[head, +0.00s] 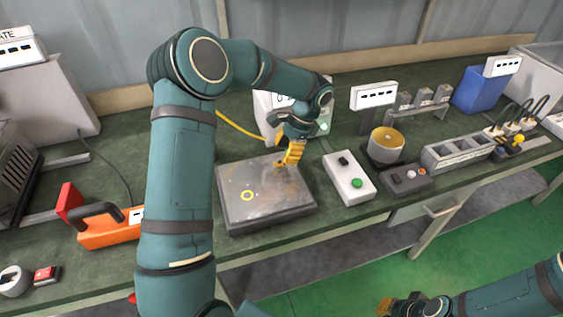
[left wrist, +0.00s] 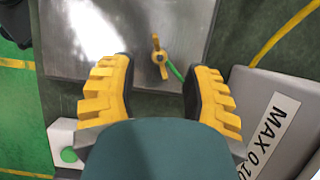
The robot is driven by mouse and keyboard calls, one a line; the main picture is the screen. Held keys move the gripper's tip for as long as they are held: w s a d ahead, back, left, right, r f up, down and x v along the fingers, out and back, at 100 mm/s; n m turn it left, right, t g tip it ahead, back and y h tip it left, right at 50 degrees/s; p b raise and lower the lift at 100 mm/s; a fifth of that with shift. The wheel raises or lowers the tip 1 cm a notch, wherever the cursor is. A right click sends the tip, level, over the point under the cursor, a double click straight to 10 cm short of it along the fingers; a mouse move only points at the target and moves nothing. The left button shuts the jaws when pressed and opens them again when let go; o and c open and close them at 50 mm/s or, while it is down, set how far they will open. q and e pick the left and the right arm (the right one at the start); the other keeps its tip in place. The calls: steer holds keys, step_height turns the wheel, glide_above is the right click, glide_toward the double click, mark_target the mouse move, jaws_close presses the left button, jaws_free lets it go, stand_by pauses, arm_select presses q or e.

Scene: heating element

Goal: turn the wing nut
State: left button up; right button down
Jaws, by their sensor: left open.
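The wing nut (left wrist: 158,57) is a small brass-coloured piece with two wings, near the edge of a grey metal plate (head: 247,208). In the left wrist view its wings point roughly up and down the picture, and a green wire runs from beside it. My left gripper (head: 293,153) is over that edge of the plate. In the left wrist view its yellow fingers (left wrist: 157,70) stand apart, one on each side of the wing nut, with clear gaps. The head view largely hides the nut beside the fingers. My right gripper (head: 386,307) is low at the bottom edge, partly cut off.
A white box with a green button (head: 356,183) stands right of the plate. A box labelled MAX (left wrist: 277,120) stands close to my left gripper, with a yellow cable (head: 240,128) near it. An orange tool (head: 105,229) lies left on the green bench.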

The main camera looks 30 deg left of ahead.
mark_target(280, 162)
arm_select(q)
steer(key=shift+x, duration=1.65)
